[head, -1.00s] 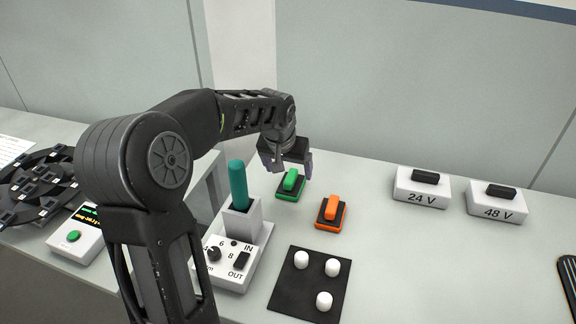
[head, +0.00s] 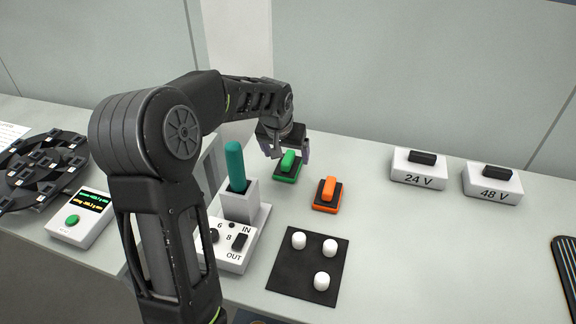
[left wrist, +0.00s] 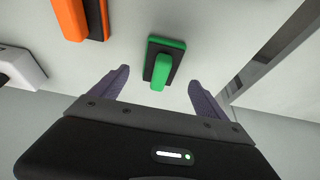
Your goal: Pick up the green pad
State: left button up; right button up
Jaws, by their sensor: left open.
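The green pad (head: 287,166) lies on the grey bench, with a dark layer and a raised green grip on top. In the left wrist view the green pad (left wrist: 163,62) is just beyond the fingertips, centred between them. My left gripper (head: 286,154) is open and empty, right behind and above the pad. In the left wrist view its two fingers (left wrist: 159,80) are spread apart, with the pad's grip between their lines. I cannot tell whether a finger touches the pad. My right gripper is not in view.
An orange pad (head: 328,194) lies just right of the green pad. A white dispenser block with a teal stick (head: 236,165) stands to its left. A black mat (head: 275,276) with white pegs is in front. White 24 V (head: 419,169) and 48 V (head: 493,183) blocks stand at right; bench between is clear.

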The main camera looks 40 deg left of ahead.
aim_at(287, 158)
pick_arm(q)
jog(key=p+x, duration=0.1)
jog(key=x, duration=0.4)
jog(key=shift+a, duration=0.1)
jog(key=shift+c, duration=0.5)
jog(key=c, duration=1.4)
notch_tip(287, 158, up, 10)
jog(key=shift+r+b, duration=0.1)
jog(key=shift+b, duration=0.35)
